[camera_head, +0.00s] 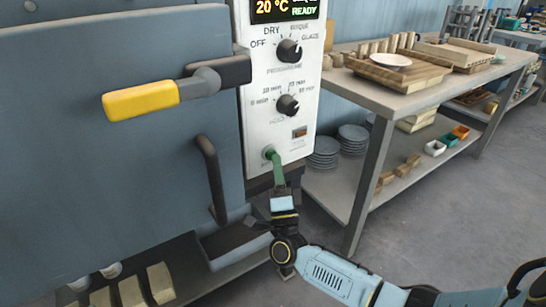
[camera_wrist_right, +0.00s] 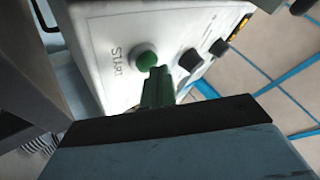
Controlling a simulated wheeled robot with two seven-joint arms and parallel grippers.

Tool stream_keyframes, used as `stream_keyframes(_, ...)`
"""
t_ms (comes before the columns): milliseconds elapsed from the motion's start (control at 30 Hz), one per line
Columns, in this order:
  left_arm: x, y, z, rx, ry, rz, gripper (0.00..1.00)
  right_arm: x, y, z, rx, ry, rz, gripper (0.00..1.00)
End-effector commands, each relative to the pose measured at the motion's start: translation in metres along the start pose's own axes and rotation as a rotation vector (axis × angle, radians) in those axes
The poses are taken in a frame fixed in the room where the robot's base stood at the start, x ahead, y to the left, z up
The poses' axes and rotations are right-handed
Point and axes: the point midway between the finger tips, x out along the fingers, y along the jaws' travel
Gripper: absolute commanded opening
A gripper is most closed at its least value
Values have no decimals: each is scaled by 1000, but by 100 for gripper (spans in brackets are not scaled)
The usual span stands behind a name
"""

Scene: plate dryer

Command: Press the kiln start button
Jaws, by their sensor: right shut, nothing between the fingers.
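The green round start button (camera_wrist_right: 147,60) sits on the white control panel (camera_wrist_right: 112,88), beside the label START. It also shows at the panel's lower left in the head view (camera_head: 267,151). My right gripper (camera_head: 273,155) is shut and empty, its green fingers pointing up at the button. In the right wrist view its fingertips (camera_wrist_right: 158,71) overlap the button's lower right edge. I cannot tell whether they touch it. The display (camera_head: 285,8) reads 20 °C and READY. My left gripper is not in view.
The blue-grey kiln door (camera_head: 60,150) with a yellow-gripped handle (camera_head: 140,101) is left of the panel. Two dark knobs (camera_head: 289,50) (camera_head: 288,104) are above the button. A workbench (camera_head: 400,98) with boards and plates stands at right, with open floor before it.

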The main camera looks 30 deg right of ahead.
Motion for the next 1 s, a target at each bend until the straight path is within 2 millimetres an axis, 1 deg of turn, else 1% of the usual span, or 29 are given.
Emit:
stream_keyframes(667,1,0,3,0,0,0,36,4,2,2,0,0,-1,0)
stream_keyframes(1000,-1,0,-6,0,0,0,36,-5,-6,-4,0,-1,1,0)
